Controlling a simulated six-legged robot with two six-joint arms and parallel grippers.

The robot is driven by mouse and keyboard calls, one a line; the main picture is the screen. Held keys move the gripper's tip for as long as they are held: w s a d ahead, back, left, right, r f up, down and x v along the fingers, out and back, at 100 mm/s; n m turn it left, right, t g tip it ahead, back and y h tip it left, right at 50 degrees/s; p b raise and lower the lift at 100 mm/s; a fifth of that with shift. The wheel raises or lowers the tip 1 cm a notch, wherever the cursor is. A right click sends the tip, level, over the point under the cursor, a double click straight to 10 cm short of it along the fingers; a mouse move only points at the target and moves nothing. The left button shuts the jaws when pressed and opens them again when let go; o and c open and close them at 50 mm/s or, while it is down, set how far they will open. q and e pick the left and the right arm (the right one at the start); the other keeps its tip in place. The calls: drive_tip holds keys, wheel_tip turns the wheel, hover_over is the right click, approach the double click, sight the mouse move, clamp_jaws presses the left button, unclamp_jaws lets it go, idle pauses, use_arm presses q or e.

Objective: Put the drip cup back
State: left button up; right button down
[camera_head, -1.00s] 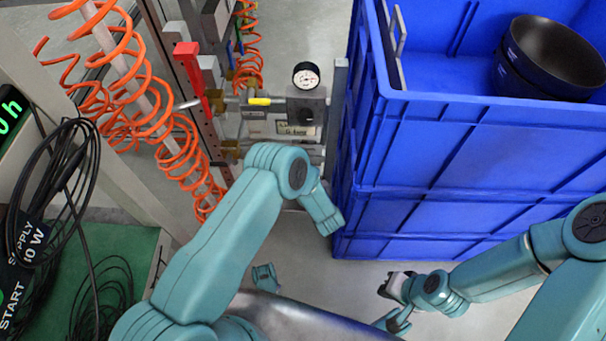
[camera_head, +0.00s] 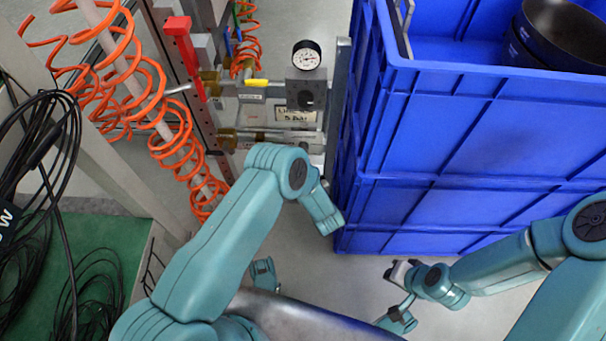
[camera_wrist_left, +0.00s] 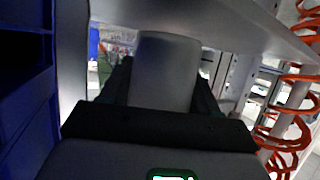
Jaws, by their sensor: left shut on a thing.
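In the left wrist view a plain grey cylinder, which I take to be the drip cup (camera_wrist_left: 165,72), stands between the dark fingers of my left gripper (camera_wrist_left: 162,92), which is shut on it. What the cup contains cannot be seen.
The rack carries a pressure gauge (camera_head: 306,57), a red handle (camera_head: 184,57) and a labelled valve line (camera_head: 295,115). Coiled orange hoses (camera_head: 165,125) hang at its left. Stacked blue crates (camera_head: 470,130) with black bowls (camera_head: 560,35) stand right. Black cables (camera_head: 45,130) lie left.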

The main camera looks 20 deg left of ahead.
use_arm(q)
drive_tip(key=shift+f+b, duration=0.4)
drive_tip(key=shift+f, duration=0.15)
drive_tip(key=o, duration=1.1)
drive_tip(key=shift+s+r, duration=0.1)
